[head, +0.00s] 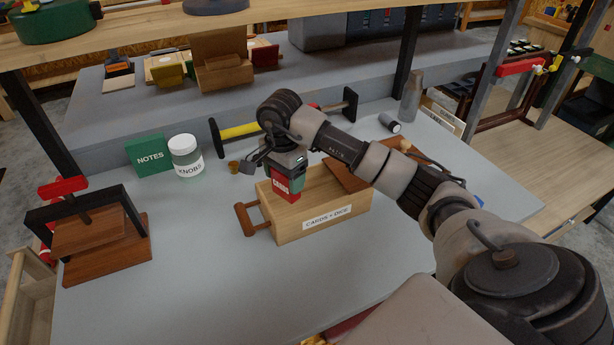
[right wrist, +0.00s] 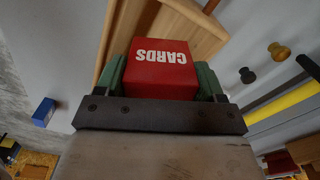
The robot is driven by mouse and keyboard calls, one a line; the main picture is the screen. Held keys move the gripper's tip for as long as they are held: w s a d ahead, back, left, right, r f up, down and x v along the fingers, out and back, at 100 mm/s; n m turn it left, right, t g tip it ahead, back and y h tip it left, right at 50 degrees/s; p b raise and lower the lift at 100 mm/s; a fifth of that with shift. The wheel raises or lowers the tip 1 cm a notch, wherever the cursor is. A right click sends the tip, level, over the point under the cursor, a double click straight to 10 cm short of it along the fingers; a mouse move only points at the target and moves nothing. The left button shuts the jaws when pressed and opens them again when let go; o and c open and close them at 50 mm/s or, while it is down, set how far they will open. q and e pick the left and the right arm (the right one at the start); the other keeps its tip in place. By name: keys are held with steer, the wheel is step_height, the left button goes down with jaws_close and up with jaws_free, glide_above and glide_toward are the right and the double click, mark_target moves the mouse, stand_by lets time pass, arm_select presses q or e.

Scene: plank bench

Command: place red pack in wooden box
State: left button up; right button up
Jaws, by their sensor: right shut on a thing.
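The red pack (head: 285,184), marked CARDS, is held by my right gripper (head: 288,172) over the left end of the wooden box. In the right wrist view the red pack (right wrist: 160,70) sits between the green fingers of my right gripper (right wrist: 163,80). The wooden box (head: 325,221) is labelled CARDS + DICE and stands on the grey bench. The pack's lower end overlaps the box's near-left rim in the head view, so I cannot tell whether it is above or inside the box. The box's inside is partly hidden. My left gripper is not in view.
A brown lid-like board (head: 345,177) leans at the box's right end, and a wooden handle piece (head: 246,218) lies at its left. A KNOBS jar (head: 187,158), green NOTES box (head: 149,154) and wooden press (head: 105,255) stand left. The front bench surface is clear.

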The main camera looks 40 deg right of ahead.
mark_target(286, 200)
steer(key=f, duration=0.3)
steer(key=shift+a, duration=0.2)
steer(key=shift+f, duration=0.35)
step_height(286, 200, down, 4)
steer(key=shift+r+p, duration=0.15)
steer(key=shift+p, duration=0.3)
steer(key=shift+d, duration=0.1)
steer(key=shift+f, duration=0.25)
steer(key=o, duration=0.6)
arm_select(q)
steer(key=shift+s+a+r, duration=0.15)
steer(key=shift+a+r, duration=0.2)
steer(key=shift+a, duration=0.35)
arm_select(e)
steer(key=shift+o, duration=0.6)
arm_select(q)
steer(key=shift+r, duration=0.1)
